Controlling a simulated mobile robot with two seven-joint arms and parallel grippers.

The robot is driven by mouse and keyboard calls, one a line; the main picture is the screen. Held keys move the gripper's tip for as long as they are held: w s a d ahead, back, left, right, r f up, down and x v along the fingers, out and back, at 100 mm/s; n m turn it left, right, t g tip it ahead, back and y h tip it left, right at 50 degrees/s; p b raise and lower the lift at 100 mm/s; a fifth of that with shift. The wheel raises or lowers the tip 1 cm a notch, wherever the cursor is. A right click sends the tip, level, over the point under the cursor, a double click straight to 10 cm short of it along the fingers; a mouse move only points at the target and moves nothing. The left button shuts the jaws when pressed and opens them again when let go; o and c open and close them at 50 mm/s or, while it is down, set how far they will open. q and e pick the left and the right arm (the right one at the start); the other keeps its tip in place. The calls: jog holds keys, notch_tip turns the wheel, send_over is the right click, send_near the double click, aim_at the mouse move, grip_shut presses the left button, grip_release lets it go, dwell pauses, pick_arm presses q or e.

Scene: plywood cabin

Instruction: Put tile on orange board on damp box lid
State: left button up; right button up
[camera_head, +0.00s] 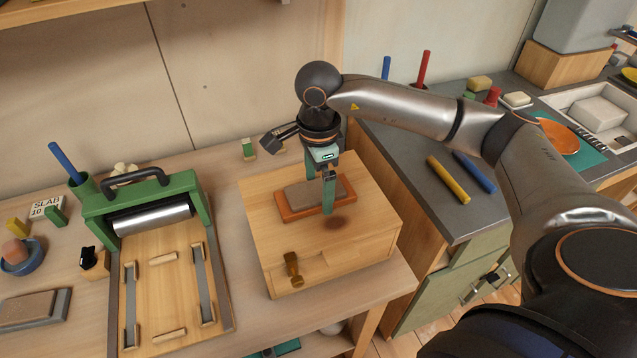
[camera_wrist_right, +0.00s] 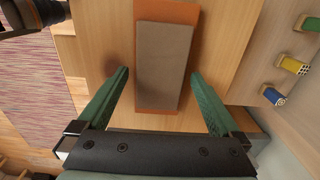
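A grey-brown tile (camera_head: 301,196) lies flat on an orange board (camera_head: 289,216), and the board rests on the lid of the wooden damp box (camera_head: 264,228). The lid has a dark round spot, and a brass latch (camera_head: 292,268) sits at the front. My right gripper (camera_head: 320,197) is over the board, pointing down, its fingers partly hiding the tile's right part. In the right wrist view the tile (camera_wrist_right: 163,65) and board (camera_wrist_right: 168,12) lie between the open, spread green fingers, with gaps on both sides. My left gripper is not in view.
A green slab roller (camera_head: 150,205) with a wooden bed stands left of the box. A small green-and-cream block (camera_head: 248,149) lies behind the box. A grey counter (camera_head: 425,215) with yellow (camera_head: 448,180) and blue rods is at right. Bench space left of the box is narrow.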

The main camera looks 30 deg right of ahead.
aim_at(318, 190)
notch_tip(318, 190, up, 12)
jog(key=shift+r, duration=0.15)
dwell(0.4)
jog(key=shift+a, duration=0.1)
dwell(0.4)
